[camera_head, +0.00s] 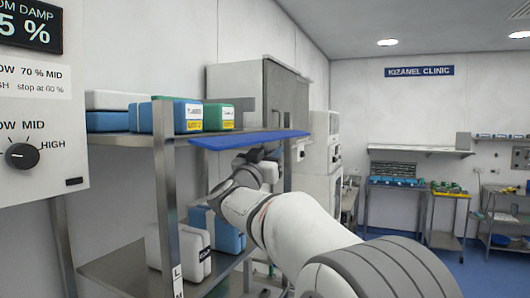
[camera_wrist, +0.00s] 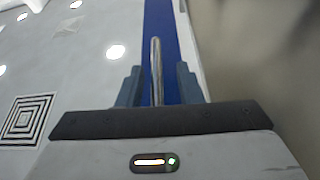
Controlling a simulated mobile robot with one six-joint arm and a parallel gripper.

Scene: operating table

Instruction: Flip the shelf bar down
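A long blue bar (camera_head: 250,139) runs along the front edge of the upper shelf (camera_head: 130,139) and looks roughly level. In the wrist view it is a blue strip (camera_wrist: 160,25) behind my fingers. A thin metal rod (camera_wrist: 156,70) stands between the two fingers of my gripper (camera_wrist: 158,85), with a gap visible on both sides. The gripper appears open around or just short of the rod; depth is hard to tell. In the head view my gripper (camera_head: 262,154) is just below the blue bar, and its fingertips are hard to make out.
Blue, green and white boxes (camera_head: 187,116) sit on the upper shelf. More boxes (camera_head: 180,252) stand on the lower shelf (camera_head: 125,268). A metal shelf post (camera_head: 166,205) is left of my arm. A control panel (camera_head: 40,110) is at far left. Open floor (camera_head: 465,275) lies right.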

